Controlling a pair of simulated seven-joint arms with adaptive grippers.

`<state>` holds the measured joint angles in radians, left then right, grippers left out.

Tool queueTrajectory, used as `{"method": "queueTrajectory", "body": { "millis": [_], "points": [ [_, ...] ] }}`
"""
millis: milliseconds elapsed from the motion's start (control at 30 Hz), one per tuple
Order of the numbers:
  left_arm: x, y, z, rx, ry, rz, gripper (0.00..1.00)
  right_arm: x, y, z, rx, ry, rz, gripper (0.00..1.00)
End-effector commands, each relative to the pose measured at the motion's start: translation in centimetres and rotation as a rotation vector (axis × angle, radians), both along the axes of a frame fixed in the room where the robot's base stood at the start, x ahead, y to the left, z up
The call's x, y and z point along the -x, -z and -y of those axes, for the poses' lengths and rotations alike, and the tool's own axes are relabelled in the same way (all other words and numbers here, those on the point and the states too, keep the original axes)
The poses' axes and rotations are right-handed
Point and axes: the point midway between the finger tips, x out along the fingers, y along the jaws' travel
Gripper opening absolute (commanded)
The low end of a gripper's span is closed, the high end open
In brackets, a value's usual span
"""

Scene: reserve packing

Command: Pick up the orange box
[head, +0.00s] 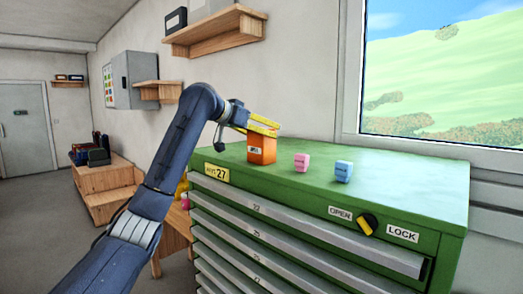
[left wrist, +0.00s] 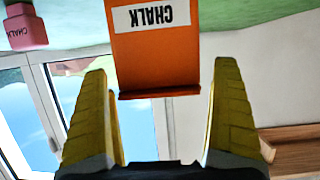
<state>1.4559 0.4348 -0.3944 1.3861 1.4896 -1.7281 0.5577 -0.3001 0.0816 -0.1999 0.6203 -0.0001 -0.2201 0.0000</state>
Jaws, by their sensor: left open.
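The orange box (head: 262,148) stands upright on the left part of the green cabinet's top in the head view. In the left wrist view the orange box (left wrist: 153,62) appears upside down, with a white label reading CHALK. My left gripper (head: 264,124) has yellow fingers and is at the upper part of the box. In the left wrist view its open fingers (left wrist: 160,115) are on either side of the box's near end, with gaps visible on both sides. My right gripper is in neither view.
A pink box (head: 301,163) and a blue box (head: 343,171) stand to the right of the orange box on the green cabinet (head: 400,182). The pink box also shows in the left wrist view (left wrist: 25,28). A wooden shelf (head: 215,30) hangs above on the wall.

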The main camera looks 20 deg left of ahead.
Motion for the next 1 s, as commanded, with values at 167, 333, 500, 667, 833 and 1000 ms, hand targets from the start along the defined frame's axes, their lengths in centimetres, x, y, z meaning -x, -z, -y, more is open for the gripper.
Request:
{"method": "queueTrajectory", "body": {
  "millis": [167, 333, 500, 667, 833, 1000],
  "points": [
    [-0.65, 0.31, 0.38, 0.002, 0.001, 0.000, 0.96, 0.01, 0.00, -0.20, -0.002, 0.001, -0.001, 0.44],
    [-0.67, 0.33, 0.37, 0.001, 0.000, 0.000, 0.96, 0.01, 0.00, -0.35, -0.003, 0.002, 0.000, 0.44],
    [-0.66, 0.32, 0.37, 0.001, 0.000, 0.000, 0.83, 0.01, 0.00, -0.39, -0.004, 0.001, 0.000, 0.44],
    [-0.66, 0.33, 0.36, 0.001, 0.000, 0.000, 0.64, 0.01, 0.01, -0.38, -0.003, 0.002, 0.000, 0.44],
    [-0.65, 0.33, 0.36, 0.001, 0.000, 0.000, 0.44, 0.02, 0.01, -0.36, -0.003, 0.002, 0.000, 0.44],
    [-0.65, 0.32, 0.36, 0.001, 0.000, 0.000, 0.25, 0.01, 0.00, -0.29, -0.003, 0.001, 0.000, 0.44]
  ]
}}
